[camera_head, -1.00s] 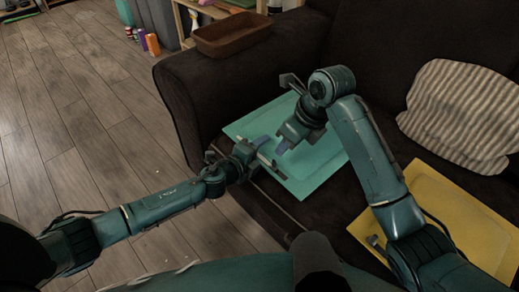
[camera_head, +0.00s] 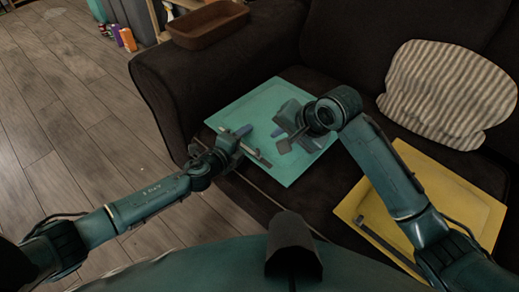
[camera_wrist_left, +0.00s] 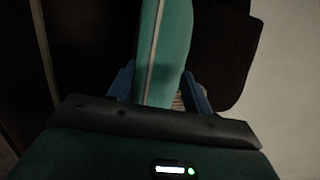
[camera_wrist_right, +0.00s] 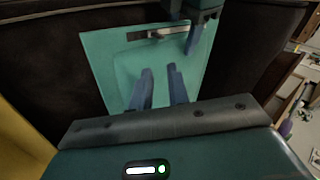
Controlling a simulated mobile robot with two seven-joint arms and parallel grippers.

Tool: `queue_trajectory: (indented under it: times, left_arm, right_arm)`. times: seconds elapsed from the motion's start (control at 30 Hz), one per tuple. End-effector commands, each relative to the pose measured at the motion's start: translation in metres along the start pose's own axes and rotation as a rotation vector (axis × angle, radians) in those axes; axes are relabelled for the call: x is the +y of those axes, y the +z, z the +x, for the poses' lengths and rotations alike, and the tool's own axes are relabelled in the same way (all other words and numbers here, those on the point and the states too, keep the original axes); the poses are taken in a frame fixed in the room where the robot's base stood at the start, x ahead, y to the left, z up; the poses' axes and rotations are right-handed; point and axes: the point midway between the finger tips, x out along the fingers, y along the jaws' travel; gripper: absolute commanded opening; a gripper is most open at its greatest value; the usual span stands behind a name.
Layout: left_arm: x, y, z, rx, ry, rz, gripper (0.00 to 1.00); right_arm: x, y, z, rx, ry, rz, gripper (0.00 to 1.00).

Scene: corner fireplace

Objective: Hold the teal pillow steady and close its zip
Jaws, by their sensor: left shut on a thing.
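The teal pillow (camera_head: 250,107) lies flat on the sofa seat in the head view. A grey zip strip (camera_head: 259,159) runs by its near-left edge; it also shows in the right wrist view (camera_wrist_right: 160,34), with a dark slot beside it. My left gripper (camera_head: 241,133) is shut on the pillow's near edge. In the left wrist view, the teal edge (camera_wrist_left: 172,50) with a pale line along it sits between the fingers. My right gripper (camera_wrist_right: 160,74) is over the pillow, its fingers a little apart and empty, pointing toward the zip side. Whether it touches the pillow cannot be told.
A yellow pillow (camera_head: 445,178) lies to the right on the seat, partly behind my right arm. A striped pillow (camera_head: 450,95) leans on the sofa back. Wooden floor is open at left.

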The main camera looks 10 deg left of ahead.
Motion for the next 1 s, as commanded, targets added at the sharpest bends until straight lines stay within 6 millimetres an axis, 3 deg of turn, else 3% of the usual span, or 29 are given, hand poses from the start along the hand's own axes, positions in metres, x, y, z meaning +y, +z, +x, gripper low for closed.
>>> queue_trajectory:
  times: [0.3,0.5,0.77,1.0]
  left_arm:
    - [0.004,-0.002,-0.001,0.003,0.007,0.004,0.15]
    - [0.004,-0.002,-0.001,0.003,0.007,0.005,0.15]
    - [0.005,-0.002,-0.001,0.003,0.008,0.005,0.15]
    - [0.005,-0.002,-0.001,0.003,0.008,0.005,0.15]
  right_arm:
    - [0.013,0.011,-0.006,0.059,-0.086,-0.743,0.17]
    - [0.017,0.019,-0.01,0.107,-0.119,-1.11,0.17]
    - [0.018,0.024,-0.011,0.137,-0.133,-1.31,0.17]
    - [0.013,0.024,0.021,0.136,-0.134,-1.317,0.17]
